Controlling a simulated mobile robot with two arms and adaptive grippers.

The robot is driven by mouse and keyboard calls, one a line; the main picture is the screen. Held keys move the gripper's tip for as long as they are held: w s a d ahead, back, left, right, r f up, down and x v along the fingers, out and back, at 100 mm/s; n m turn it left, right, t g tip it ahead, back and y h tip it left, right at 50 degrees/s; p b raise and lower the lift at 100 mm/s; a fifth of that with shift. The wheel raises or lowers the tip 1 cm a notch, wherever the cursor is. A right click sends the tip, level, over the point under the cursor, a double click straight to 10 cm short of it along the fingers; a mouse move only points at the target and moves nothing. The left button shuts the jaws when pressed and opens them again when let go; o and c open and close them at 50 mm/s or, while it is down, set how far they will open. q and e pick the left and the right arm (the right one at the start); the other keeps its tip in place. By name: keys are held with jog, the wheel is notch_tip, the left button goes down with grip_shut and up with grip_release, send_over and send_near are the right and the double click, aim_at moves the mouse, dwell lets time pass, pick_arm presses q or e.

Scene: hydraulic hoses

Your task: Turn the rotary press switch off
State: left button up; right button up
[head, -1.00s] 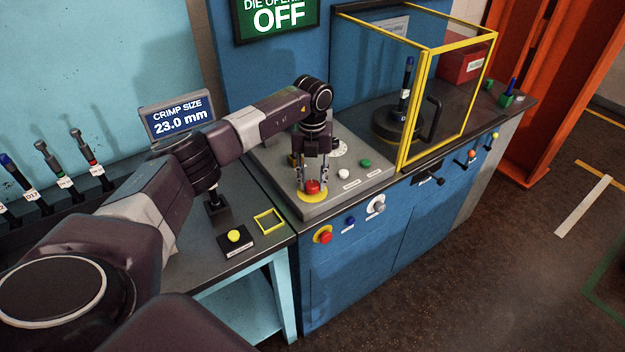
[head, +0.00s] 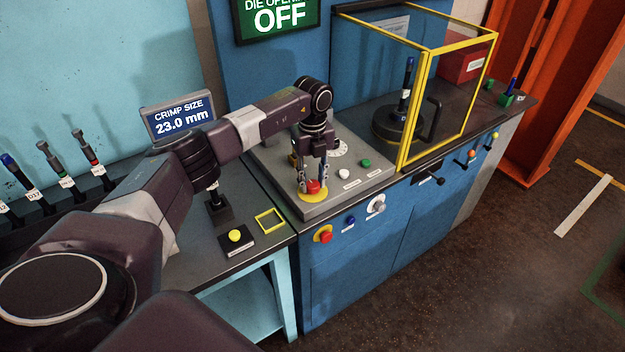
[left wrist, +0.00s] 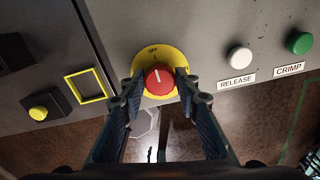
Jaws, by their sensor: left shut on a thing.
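The rotary press switch is a red knob (head: 313,186) on a yellow round plate (head: 313,196) on the sloped grey panel. In the left wrist view the red knob (left wrist: 159,80) has a white pointer line, and the word OFF stands at the upper left of its yellow plate (left wrist: 150,58). The pointer's exact setting is hard to read. My left gripper (head: 312,187) points down at the knob. Its fingers, also in the left wrist view (left wrist: 160,88), stand on both sides of the knob and are shut on it. My right gripper is not in view.
White RELEASE (left wrist: 239,57) and green CRIMP (left wrist: 299,42) buttons sit right of the switch. A red stop button (head: 325,235) is on the blue front. A yellow-framed guard (head: 423,105) stands to the right. A sign (head: 278,15) behind reads OFF.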

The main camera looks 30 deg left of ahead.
aim_at(313, 183)
pick_arm(q)
jog(key=shift+w+a+r, duration=0.1)
jog(key=shift+w+r, duration=0.05)
jog(key=o, duration=0.9)
jog(key=shift+o, duration=1.3)
notch_tip(313, 183, up, 12)
